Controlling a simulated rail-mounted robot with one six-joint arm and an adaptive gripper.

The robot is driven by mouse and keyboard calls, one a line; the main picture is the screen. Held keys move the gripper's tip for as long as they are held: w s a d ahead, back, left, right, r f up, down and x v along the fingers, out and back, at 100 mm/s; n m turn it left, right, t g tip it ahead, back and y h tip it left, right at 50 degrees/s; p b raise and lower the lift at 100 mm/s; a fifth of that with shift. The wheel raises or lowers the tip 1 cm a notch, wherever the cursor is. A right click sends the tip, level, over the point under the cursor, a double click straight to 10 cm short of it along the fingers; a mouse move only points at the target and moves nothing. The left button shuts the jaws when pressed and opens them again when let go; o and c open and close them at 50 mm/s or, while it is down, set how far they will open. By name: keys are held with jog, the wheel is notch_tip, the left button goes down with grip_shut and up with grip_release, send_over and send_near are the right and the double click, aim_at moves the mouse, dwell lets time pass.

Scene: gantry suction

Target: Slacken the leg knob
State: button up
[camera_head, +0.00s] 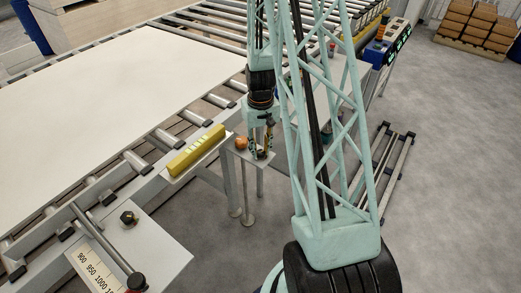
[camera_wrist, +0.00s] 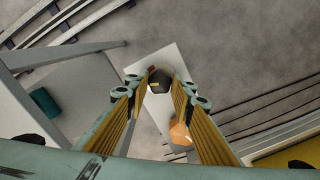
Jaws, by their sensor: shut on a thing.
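The leg knob, a dark knob (camera_wrist: 160,82), sits at the fingertips of my gripper (camera_wrist: 162,88) in the wrist view, over a narrow pale plate (camera_wrist: 169,56). My gripper is shut on the knob, one finger on each side. In the head view my gripper (camera_head: 261,150) points down at the small pale shelf (camera_head: 243,161) beside the conveyor. The knob is mostly hidden there by the fingers. How far it is turned cannot be told.
An orange-brown round thing (camera_head: 241,143) lies close left of my gripper; it also shows in the wrist view (camera_wrist: 180,133). A yellow level (camera_head: 197,148) lies on the conveyor's edge. Another dark knob (camera_head: 129,217) is on the near panel (camera_head: 160,250). Grey floor (camera_head: 440,180) is open at right.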

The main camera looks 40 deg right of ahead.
aim_at(260, 152)
jog(key=shift+n, duration=0.5)
jog(key=o, duration=0.8)
jog(key=shift+o, duration=0.2)
jog(key=shift+r, duration=0.15)
notch_tip(260, 152, up, 12)
dwell(0.8)
